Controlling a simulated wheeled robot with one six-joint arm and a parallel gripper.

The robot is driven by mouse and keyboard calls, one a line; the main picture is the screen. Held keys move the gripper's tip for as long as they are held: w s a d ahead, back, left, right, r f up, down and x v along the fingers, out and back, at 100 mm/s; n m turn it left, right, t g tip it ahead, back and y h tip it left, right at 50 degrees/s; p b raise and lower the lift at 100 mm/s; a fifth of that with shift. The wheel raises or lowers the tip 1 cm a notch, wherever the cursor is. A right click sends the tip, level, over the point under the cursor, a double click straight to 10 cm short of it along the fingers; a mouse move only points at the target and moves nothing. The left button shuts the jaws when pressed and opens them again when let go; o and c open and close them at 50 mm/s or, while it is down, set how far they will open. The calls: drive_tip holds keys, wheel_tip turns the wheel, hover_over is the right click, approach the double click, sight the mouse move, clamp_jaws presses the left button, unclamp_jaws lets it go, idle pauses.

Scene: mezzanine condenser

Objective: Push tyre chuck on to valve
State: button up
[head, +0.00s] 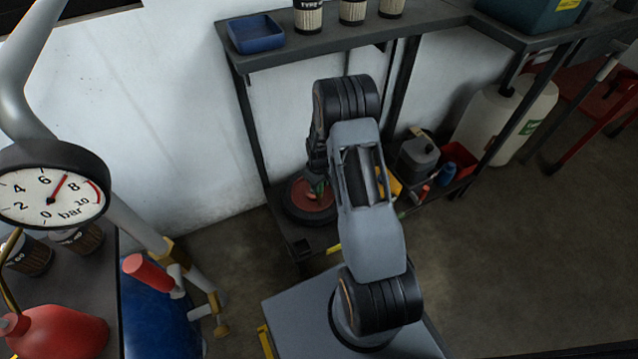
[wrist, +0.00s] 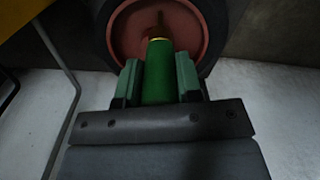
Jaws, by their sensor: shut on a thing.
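In the wrist view my gripper (wrist: 158,84) is shut on the green tyre chuck (wrist: 159,68), with one green pad on each side of it. The chuck's brass-coloured end points at the red hub (wrist: 188,30) of a small black-tyred wheel (wrist: 217,20). A thin brown valve stem (wrist: 161,20) shows just beyond the chuck's tip, in front of the hub. I cannot tell whether chuck and valve touch. In the head view the wheel (head: 292,205) lies on the low shelf, and my gripper (head: 318,187) is at it, partly hidden by my arm.
The shelf unit's upper board (head: 350,38) holds a blue tray (head: 256,34) and several tins. A grey can (head: 418,157) and a red bin (head: 460,160) stand right of my arm. A pressure gauge (head: 50,187), red handle (head: 153,276) and blue tank (head: 150,315) are at left.

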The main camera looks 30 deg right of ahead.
drive_tip(key=shift+f+b, duration=1.05)
drive_tip(key=shift+f, duration=0.5)
drive_tip(key=o, duration=1)
drive_tip(key=shift+o, duration=0.2)
drive_tip(key=shift+r, duration=0.1)
wheel_tip(320, 180, up, 14)
drive_tip(key=p, duration=0.5)
drive_tip(key=s+a+r+m+t+p, duration=0.1)
drive_tip(key=s+a+r+p, duration=0.2)
drive_tip(key=r, duration=1.4)
drive_tip(key=s+a+r+m+t+p, duration=0.1)
drive_tip(key=s+a+r+p, duration=0.2)
drive_tip(key=s+r+p, duration=0.6)
drive_tip(key=s+a+r+m+t+p, duration=0.1)
drive_tip(key=s+a+r+p, duration=0.3)
drive_tip(key=r+p, duration=1.3)
wheel_tip(320, 180, up, 9)
drive_tip(key=shift+s+f+t+p, duration=0.2)
drive_tip(key=shift+s+t+p, duration=0.1)
drive_tip(key=shift+s, duration=0.65)
drive_tip(key=shift+s+a+r, duration=0.2)
drive_tip(key=shift+s+r, duration=0.1)
drive_tip(key=shift+s, duration=0.1)
drive_tip(key=shift+c, duration=0.2)
